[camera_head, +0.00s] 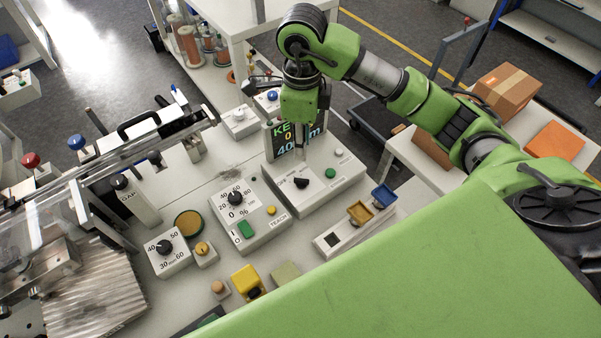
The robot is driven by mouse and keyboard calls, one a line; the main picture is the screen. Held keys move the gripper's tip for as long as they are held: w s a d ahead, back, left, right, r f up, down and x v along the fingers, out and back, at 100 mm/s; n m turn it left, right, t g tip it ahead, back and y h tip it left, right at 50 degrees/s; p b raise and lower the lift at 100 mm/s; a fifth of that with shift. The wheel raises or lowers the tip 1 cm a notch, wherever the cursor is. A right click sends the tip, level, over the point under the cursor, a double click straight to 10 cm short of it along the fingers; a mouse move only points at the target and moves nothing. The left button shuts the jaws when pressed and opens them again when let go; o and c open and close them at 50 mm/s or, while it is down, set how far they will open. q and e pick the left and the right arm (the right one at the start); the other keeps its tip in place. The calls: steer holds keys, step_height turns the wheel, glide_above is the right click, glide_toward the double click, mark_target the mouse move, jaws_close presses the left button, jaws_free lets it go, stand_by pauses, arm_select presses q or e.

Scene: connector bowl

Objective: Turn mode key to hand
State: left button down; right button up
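A black knob (302,183), which looks like the mode key, sits on the white front plate of a grey control box (336,178) in the middle of the table. The small lettering around it is too fine to read. My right gripper (299,158) points down over the back of this box, above and behind the knob and apparently apart from it. Its fingers look narrow and close together from this angle, so I cannot tell whether they are open or shut. A display (283,143) behind it is partly covered by my arm. My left gripper is not in view.
Left of the box stands a dial box (262,222) with a green switch. In front are a tray with small blocks (328,240), a yellow part (246,279) and another dial box (167,253). A clear-covered machine (90,190) fills the left. Cardboard boxes (508,88) stand at right.

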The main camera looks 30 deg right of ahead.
mark_target(302, 179)
step_height(302, 179, down, 13)
steer(key=p, duration=0.2)
steer(key=shift+a+p, duration=0.1)
steer(key=shift+p, duration=0.25)
jaws_close()
